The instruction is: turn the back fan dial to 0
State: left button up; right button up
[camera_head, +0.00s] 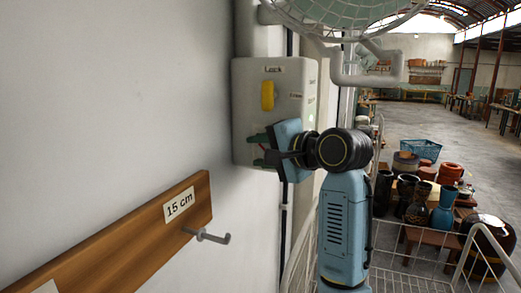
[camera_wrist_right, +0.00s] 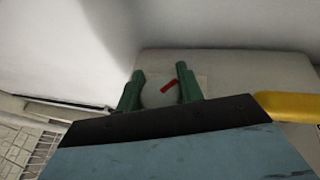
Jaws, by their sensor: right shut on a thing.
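The fan's control box (camera_head: 243,100) is a pale box on the wall, below the fan (camera_head: 345,12). The dial (camera_wrist_right: 157,94) shows in the right wrist view as a pale round knob with a red mark slanting to the upper right. My right gripper (camera_wrist_right: 160,82) has its two green fingers shut on the dial, one on each side. In the head view my right gripper (camera_head: 261,150) is at the lower part of the box, and its blue body hides much of the dial. The dial's scale numbers cannot be read. My left gripper is not in view.
A yellow lock knob (camera_head: 267,95) sits above the dial, under the label "Lock". A wooden rail (camera_head: 120,245) marked "15 cm" with a metal hook (camera_head: 208,236) juts from the wall at lower left. Several drums (camera_head: 442,215) and a blue basket (camera_head: 420,148) stand at right.

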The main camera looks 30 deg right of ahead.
jog(key=shift+f+n+g+h, duration=0.15)
jog(key=shift+n+g+h, duration=0.35)
jog(key=shift+g, duration=0.4)
jog(key=o, duration=1)
jog(key=shift+s+d, duration=0.1)
jog(key=v, duration=0.7)
jog(key=shift+s+b, duration=0.2)
jog(key=shift+b, duration=0.25)
